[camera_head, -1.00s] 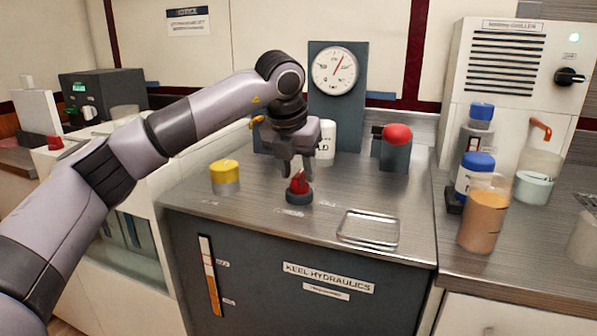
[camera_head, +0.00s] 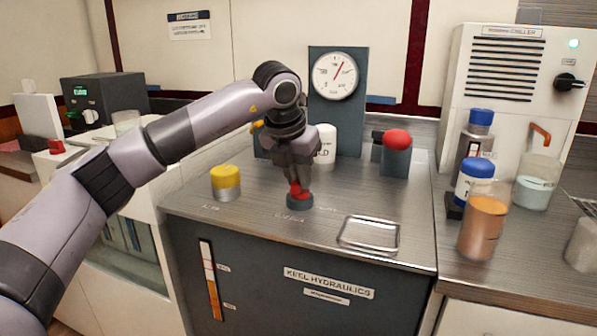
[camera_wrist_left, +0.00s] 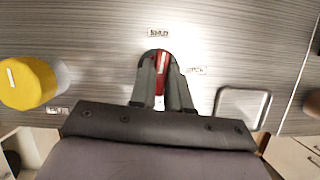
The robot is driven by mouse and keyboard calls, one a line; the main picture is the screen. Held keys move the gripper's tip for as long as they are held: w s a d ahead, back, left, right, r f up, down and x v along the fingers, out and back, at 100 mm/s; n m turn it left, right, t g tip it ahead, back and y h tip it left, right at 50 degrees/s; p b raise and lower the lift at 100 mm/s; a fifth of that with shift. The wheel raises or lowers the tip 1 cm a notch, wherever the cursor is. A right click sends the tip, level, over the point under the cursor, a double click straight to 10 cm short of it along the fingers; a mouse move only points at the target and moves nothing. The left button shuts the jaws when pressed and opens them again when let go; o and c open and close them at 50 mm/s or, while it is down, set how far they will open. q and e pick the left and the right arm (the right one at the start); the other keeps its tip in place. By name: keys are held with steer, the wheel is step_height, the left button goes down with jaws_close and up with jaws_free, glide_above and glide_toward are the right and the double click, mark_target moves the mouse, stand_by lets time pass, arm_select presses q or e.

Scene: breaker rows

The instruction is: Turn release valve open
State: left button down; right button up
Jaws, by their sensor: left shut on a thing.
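The release valve is a red handle (camera_head: 298,189) on a round dark base (camera_head: 299,202), standing on the steel top of the hydraulics cabinet. My left gripper (camera_head: 297,184) points down over it and is shut on the red handle. In the left wrist view the red handle (camera_wrist_left: 161,66) shows between the two fingers, with its lower part hidden by them. Small labels lie on the steel around the valve; one (camera_wrist_left: 159,33) is clear of the fingers. My right gripper is not in view.
A yellow-capped knob (camera_head: 226,182) stands left of the valve, and a shallow metal tray (camera_head: 369,249) lies to its right. Behind are a pressure gauge (camera_head: 334,74), a white canister (camera_head: 326,145) and a red-topped grey post (camera_head: 396,152). Bottles and a beaker (camera_head: 482,228) crowd the right counter.

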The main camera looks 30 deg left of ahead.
arm_select(q)
steer(key=shift+a+r+m+h+p, duration=0.15)
steer(key=shift+m+h+p, duration=0.15)
steer(key=shift+m+p, duration=0.4)
steer(key=shift+m, duration=0.6)
steer(key=shift+r+m+h+p, duration=0.1)
steer(key=shift+m+h+p, duration=0.5)
steer(key=shift+m+p, duration=0.3)
steer(key=m+h+p, duration=0.1)
steer(key=m+p, duration=0.2)
steer(key=m+g+h+p, duration=0.1)
steer(key=m+p, duration=0.2)
steer(key=m, duration=0.1)
steer(key=shift+w+a+g+p, duration=0.15)
steer(key=shift+g+p, duration=0.15)
steer(key=shift+p, duration=0.1)
steer(key=m+g+h+p, duration=0.1)
steer(key=m+p, duration=0.1)
steer(key=m, duration=0.2)
steer(key=shift+w, duration=0.1)
steer(key=shift+f+m+g+p, duration=0.2)
steer(key=shift+m+g+p, duration=0.25)
steer(key=shift+m, duration=0.25)
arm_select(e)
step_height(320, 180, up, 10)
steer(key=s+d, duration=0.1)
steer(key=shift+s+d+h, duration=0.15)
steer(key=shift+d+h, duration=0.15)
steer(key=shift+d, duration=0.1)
